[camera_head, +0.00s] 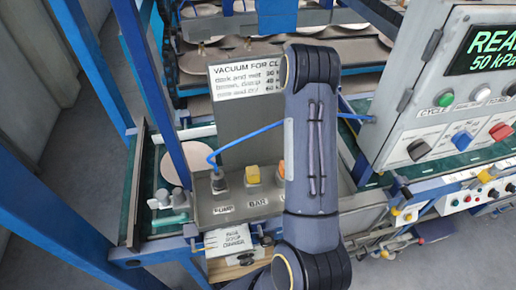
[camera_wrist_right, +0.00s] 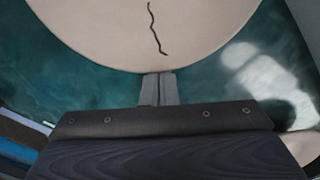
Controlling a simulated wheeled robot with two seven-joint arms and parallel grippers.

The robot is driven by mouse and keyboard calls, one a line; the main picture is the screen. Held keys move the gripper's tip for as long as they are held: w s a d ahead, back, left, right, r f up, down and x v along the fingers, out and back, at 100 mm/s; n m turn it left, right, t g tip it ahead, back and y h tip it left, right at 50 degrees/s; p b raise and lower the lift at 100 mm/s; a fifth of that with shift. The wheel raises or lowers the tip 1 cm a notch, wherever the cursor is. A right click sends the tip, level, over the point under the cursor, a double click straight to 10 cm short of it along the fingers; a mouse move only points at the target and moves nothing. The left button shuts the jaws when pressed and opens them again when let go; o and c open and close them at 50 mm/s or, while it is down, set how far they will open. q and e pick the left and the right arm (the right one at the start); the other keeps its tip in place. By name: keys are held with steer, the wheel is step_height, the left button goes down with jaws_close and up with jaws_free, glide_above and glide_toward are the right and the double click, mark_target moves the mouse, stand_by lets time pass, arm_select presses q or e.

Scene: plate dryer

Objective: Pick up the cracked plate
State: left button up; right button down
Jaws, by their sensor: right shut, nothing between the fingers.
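The cracked plate (camera_wrist_right: 145,35) is pale beige with a dark jagged crack running down toward its near rim. It fills the top of the right wrist view and lies over a teal-green surface (camera_wrist_right: 60,80). My right gripper (camera_wrist_right: 159,80) is shut and empty, its fingertips at the plate's near rim in the picture; I cannot tell whether they touch it. In the head view my right arm hides its own gripper. A pale plate (camera_head: 177,168) shows on the green belt there, partly behind a blue post; no crack can be made out. My left gripper is not in view.
A grey panel (camera_head: 228,122) marked "VACUUM FOR" stands behind a box with knobs (camera_head: 250,178) and a blue hose. A control cabinet (camera_head: 440,110) stands at the right. Blue posts (camera_head: 165,100) and racks of plates (camera_head: 200,28) surround the area.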

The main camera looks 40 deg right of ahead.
steer(key=s+d+b, duration=0.1)
steer(key=s, duration=0.4)
steer(key=s+d+b, duration=0.1)
steer(key=s+b, duration=0.1)
steer(key=s, duration=0.4)
steer(key=s+d+b, duration=0.1)
steer(key=s+d, duration=0.1)
steer(key=s, duration=0.3)
steer(key=shift+s+d+r, duration=0.1)
steer(key=shift+s, duration=0.15)
